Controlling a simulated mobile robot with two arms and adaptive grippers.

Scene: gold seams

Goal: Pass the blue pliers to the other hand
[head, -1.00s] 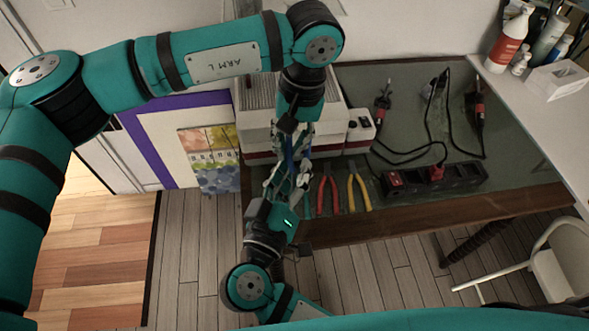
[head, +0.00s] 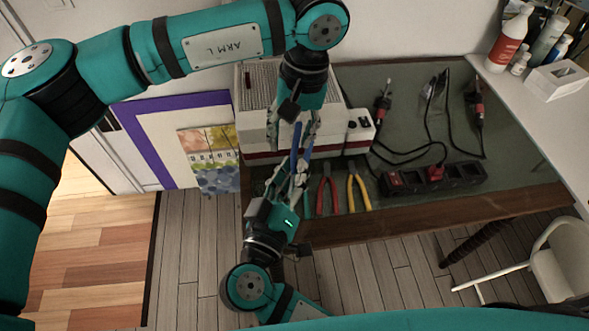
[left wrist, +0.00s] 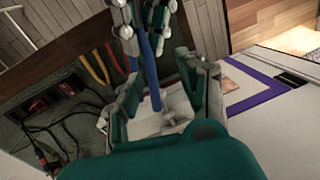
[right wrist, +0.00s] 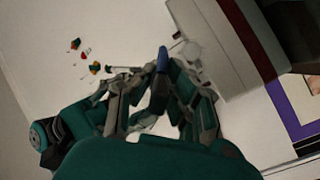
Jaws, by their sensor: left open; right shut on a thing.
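The blue pliers (head: 294,148) stand between my two grippers in the head view, in front of the white machine. My right gripper (head: 291,182) comes from below and is shut on them. Their blue handle sticks up past its fingers, as the right wrist view (right wrist: 162,60) shows. My left gripper (head: 294,134) is above, open, with its fingers on either side of the upper handle. In the left wrist view a blue handle (left wrist: 149,62) reaches down between the open left fingers. The pliers' other end is hidden by the right fingers.
Red pliers (head: 327,191) and yellow pliers (head: 358,190) lie on the workbench (head: 405,90) beside the grippers. A white and red machine (head: 257,120) stands close behind. A power strip (head: 450,177) and corded tools lie to the right.

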